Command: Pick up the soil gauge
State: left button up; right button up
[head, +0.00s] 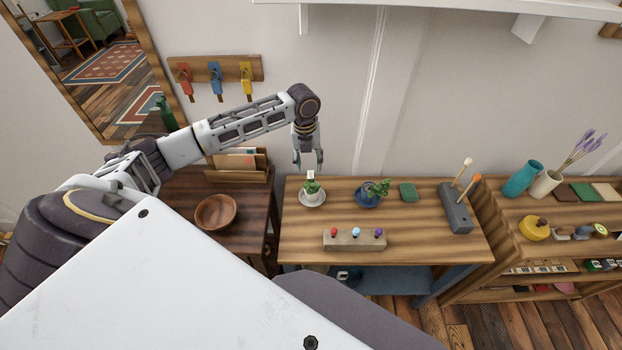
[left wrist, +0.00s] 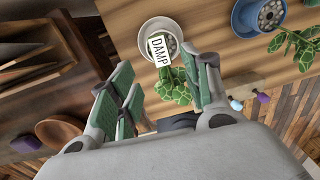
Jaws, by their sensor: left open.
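A small white card reading "DAMP" (left wrist: 159,50), which looks like the soil gauge (head: 311,174), stands upright in a potted plant. The plant sits in a white pot on a white saucer (head: 312,203) at the table's left end. My left gripper (head: 308,165) is open and points down close above this plant. In the left wrist view its green-padded fingers (left wrist: 165,75) are spread, with the card between and slightly beyond the tips. The gauge's lower end is hidden in the pot. My right gripper is not in view.
A blue pot (head: 367,201) with a leafy plant stands close to the right. A wooden block (head: 354,242) with coloured knobs lies in front. A green pad (head: 407,192) and a grey holder with two sticks (head: 455,212) are farther right. A wooden bowl (head: 216,211) is left.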

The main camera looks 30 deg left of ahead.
aim_at(311, 175)
pick_arm(q)
jog(key=shift+f, duration=1.6)
jog(key=shift+f, duration=0.1)
jog(key=shift+w+d+f+p, duration=0.1)
jog(key=shift+w+f+p, duration=0.15)
jog(key=shift+f, duration=1)
jog(key=shift+w+f+p, duration=0.15)
jog(key=shift+w+f, duration=0.05)
jog(key=shift+f, duration=1)
grip_shut()
jog(key=shift+r, duration=0.15)
notch_tip(311, 175, up, 18)
jog(key=shift+b, duration=0.4)
